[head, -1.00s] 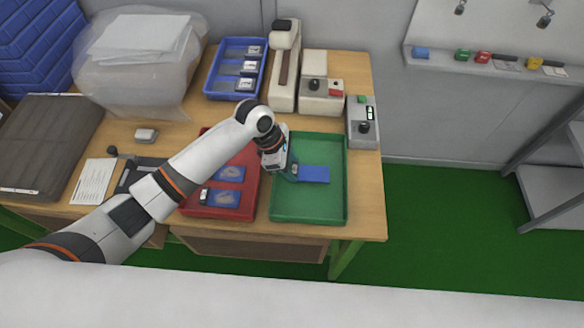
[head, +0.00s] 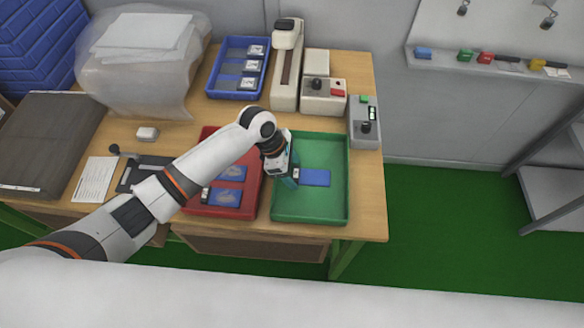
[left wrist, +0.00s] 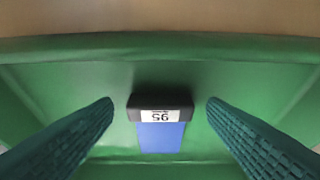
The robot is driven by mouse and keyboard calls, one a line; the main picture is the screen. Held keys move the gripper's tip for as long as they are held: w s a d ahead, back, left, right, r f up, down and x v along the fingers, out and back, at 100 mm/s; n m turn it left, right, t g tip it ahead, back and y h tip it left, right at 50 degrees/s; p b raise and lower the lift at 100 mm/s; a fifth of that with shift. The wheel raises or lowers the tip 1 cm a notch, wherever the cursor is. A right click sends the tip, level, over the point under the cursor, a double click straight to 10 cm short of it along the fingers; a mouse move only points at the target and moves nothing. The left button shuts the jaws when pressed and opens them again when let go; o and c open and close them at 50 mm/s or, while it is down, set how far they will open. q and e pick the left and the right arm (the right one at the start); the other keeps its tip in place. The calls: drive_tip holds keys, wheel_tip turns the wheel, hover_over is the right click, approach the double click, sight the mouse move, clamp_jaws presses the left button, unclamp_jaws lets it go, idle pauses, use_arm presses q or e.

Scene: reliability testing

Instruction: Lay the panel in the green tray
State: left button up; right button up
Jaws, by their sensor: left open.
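The blue panel (head: 315,177) lies in the green tray (head: 310,215), near its middle. In the left wrist view the panel (left wrist: 160,138) shows a black end block with a white label reading 95, seen upside down. My left gripper (head: 290,180) is at the panel's left end, inside the tray's left part. In the left wrist view its two teal fingers (left wrist: 160,115) are spread, with a clear gap on each side of the black block. The tray (left wrist: 80,80) fills most of that view. My right gripper is not in view.
A red tray (head: 245,200) with blue panels stands just left of the green tray. A blue bin (head: 212,85) with several panels stands behind. A grey device (head: 358,138) and a box with a black knob (head: 318,98) stand behind and right. The green tray's right part is free.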

use_arm(q)
drive_tip(key=v, duration=1.2)
